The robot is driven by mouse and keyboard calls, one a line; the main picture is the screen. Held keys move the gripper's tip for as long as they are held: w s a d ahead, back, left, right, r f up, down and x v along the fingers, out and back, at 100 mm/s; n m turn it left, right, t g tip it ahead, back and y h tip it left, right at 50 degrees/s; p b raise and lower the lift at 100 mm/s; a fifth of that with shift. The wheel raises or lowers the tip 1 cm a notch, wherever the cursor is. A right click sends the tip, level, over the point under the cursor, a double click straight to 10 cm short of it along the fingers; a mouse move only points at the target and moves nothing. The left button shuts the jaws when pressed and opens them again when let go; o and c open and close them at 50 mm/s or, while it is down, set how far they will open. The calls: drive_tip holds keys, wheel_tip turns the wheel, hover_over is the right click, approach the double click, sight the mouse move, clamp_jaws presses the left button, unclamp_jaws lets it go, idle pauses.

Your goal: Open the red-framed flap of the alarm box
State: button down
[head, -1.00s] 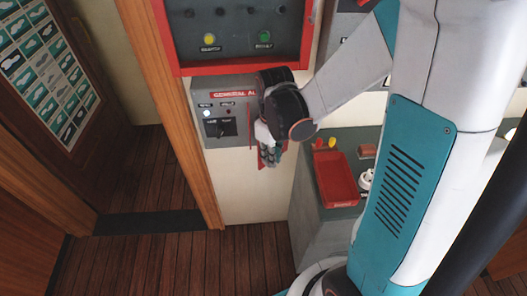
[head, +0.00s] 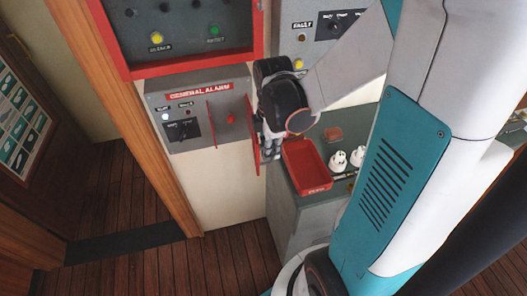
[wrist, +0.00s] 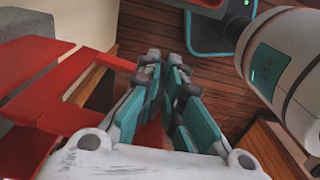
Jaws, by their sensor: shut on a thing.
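The alarm box (head: 219,88) is a grey wall box with a red "GENERAL ALARM" label. The red-framed flap (head: 252,138) stands out from its right side, seen nearly edge-on in the head view. The red button (head: 231,119) on the box face is uncovered. My gripper (head: 270,150) is at the right of the box, shut on the flap. In the wrist view, the flap's red bars (wrist: 40,73) lie left of my gripper (wrist: 163,65), and a red part runs in behind the left finger. The exact contact is hidden.
A red-edged panel (head: 185,71) is above the box. At right, a grey counter (head: 310,212) holds a red tray (head: 306,168) and white cups or fittings (head: 338,161), close to my gripper. Open wooden floor (head: 215,262) lies below the box.

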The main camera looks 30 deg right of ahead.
drive_tip(key=shift+s+d, duration=0.15)
drive_tip(key=shift+d, duration=0.3)
drive_tip(key=c, duration=1.7)
unclamp_jaws()
